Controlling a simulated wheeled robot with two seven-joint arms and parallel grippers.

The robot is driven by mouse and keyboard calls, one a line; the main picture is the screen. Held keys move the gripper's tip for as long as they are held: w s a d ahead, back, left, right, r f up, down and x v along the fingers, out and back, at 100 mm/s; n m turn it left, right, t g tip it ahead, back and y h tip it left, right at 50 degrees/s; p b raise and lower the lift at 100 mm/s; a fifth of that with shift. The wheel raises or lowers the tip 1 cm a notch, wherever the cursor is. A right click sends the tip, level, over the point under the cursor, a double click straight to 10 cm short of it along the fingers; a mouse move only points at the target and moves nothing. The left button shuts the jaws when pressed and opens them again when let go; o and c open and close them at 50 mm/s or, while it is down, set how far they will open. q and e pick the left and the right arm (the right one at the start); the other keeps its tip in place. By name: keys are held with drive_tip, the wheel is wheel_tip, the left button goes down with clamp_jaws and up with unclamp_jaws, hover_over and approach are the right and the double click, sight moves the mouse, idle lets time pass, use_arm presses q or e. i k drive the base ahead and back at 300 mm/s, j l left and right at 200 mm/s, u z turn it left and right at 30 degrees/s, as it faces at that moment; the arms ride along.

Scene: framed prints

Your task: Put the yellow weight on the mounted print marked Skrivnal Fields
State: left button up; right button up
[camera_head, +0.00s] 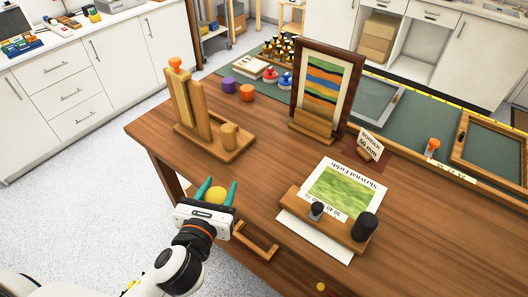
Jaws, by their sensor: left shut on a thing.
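My left gripper (218,187) comes in at the lower left, its two teal fingers shut on the yellow weight (216,196). It holds the weight near the front left edge of the wooden table, left of the print. The mounted print (345,192) marked Skrivnal Fields lies flat on the table, with a green field picture and its lettering upside down in the view. A wooden bar (330,221) with a grey knob and a black cylinder (364,226) lies across its near part and hides some of it. My right gripper is not in view.
A wooden stand (218,140) with an orange knob is behind the gripper. A framed striped picture (326,85) stands upright at the back, near a BORDER 50 mm sign (370,145). Purple (229,84) and orange (247,92) weights sit back left. Table between stand and print is clear.

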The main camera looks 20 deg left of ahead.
sight(351, 179)
drive_tip(key=i+j, duration=0.1)
drive_tip(key=j, duration=0.9)
drive_tip(key=i+j+z, duration=0.1)
drive_tip(key=j, duration=0.4)
drive_tip(key=j+z, duration=0.1)
drive_tip(key=z, duration=1.7)
drive_tip(key=i+j, duration=0.05)
